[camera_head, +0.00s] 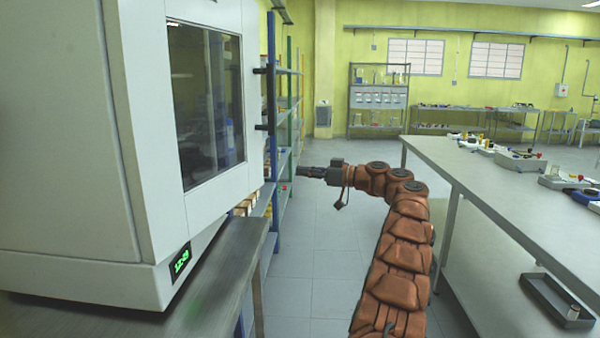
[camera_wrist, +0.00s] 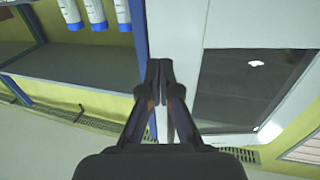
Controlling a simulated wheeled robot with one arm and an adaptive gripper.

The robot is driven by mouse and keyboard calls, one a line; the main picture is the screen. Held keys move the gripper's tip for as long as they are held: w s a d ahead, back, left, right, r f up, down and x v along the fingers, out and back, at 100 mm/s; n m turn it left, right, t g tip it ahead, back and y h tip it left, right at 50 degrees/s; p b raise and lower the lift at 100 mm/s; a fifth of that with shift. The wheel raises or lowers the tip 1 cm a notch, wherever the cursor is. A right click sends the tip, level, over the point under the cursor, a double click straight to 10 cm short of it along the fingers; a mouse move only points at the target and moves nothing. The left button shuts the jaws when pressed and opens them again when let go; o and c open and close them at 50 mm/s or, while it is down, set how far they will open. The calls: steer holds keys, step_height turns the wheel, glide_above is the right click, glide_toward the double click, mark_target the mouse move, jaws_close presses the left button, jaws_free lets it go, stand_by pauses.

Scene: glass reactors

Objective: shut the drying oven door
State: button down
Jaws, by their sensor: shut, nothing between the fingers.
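The drying oven (camera_head: 60,130) is a large white cabinet at the left of the head view. Its door (camera_head: 174,120) has a dark window, and dark handle mounts (camera_head: 265,127) stick out near its right edge. The door looks close to flush with the body; I cannot tell whether a narrow gap remains. My gripper (camera_head: 303,171) is to the right of the door, at about the height of its lower edge, pointing left. In the wrist view my gripper (camera_wrist: 159,68) is shut and empty, in front of the edge of a white panel (camera_wrist: 185,45) with a dark pane, probably the door.
The oven stands on a metal bench (camera_head: 215,290). A blue-framed shelf (camera_head: 288,120) stands behind it; bottles (camera_wrist: 95,12) show on a shelf in the wrist view. A long grey table (camera_head: 500,185) with tools is at the right. The floor (camera_head: 325,240) between is clear.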

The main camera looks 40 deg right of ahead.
mark_target(261, 166)
steer(key=p+x, duration=0.2)
steer(key=x, duration=0.8)
steer(key=shift+r, duration=0.1)
steer(key=shift+p+x, duration=0.5)
steer(key=shift+x, duration=0.3)
